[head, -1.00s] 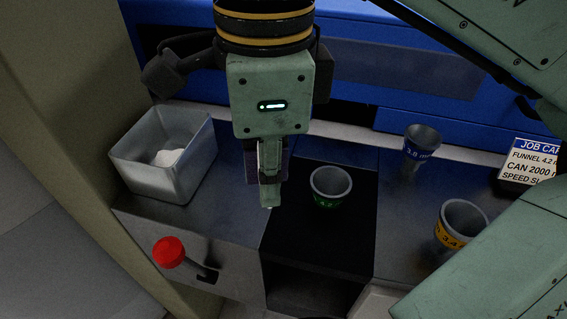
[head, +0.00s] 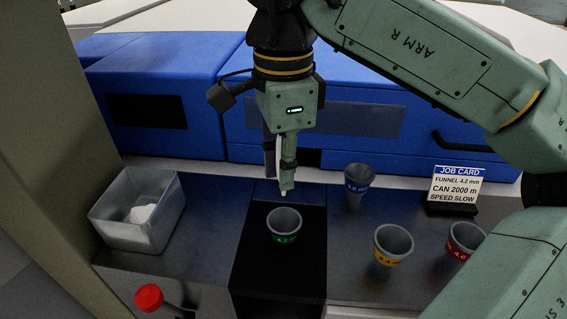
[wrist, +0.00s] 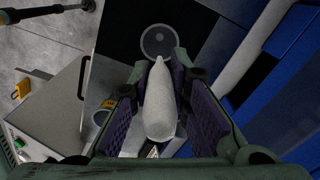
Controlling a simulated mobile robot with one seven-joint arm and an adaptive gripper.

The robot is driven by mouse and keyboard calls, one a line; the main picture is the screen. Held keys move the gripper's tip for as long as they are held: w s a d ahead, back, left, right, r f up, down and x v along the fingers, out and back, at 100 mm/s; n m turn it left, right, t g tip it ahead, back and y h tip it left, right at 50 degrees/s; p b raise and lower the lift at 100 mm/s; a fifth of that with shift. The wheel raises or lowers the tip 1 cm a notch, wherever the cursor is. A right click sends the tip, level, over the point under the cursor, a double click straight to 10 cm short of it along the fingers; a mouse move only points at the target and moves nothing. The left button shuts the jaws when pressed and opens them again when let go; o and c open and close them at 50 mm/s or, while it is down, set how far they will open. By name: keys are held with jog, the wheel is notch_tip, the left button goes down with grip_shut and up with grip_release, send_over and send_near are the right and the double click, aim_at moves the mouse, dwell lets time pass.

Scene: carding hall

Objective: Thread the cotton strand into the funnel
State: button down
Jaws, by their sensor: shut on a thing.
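My gripper (head: 286,185) points down, shut on the white cotton strand (wrist: 158,105). In the wrist view the strand lies between the purple finger pads, its narrow end toward the grey ring of a funnel (wrist: 158,40). In the head view only a small pale tip shows below the fingers. The green-banded funnel (head: 284,222) stands upright on the black panel, mouth up. In the picture, the gripper tip is just above its far rim, with a visible gap. The strand is outside the funnel. The label on the green band is too small to read surely.
The job card (head: 457,184) reads funnel 4.2 mm. A metal bin (head: 120,232) with white fluff and a red knob (head: 148,297) are left. A blue machine (head: 180,60) stands behind.

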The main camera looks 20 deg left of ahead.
aim_at(283, 196)
jog(key=shift+f+b, duration=3.2)
jog(key=shift+f, duration=1.25)
jog(key=c, duration=1.4)
grip_release()
jog(key=shift+c, duration=0.2)
notch_tip(283, 196, up, 8)
jog(key=shift+f, duration=0.2)
jog(key=shift+s, duration=0.15)
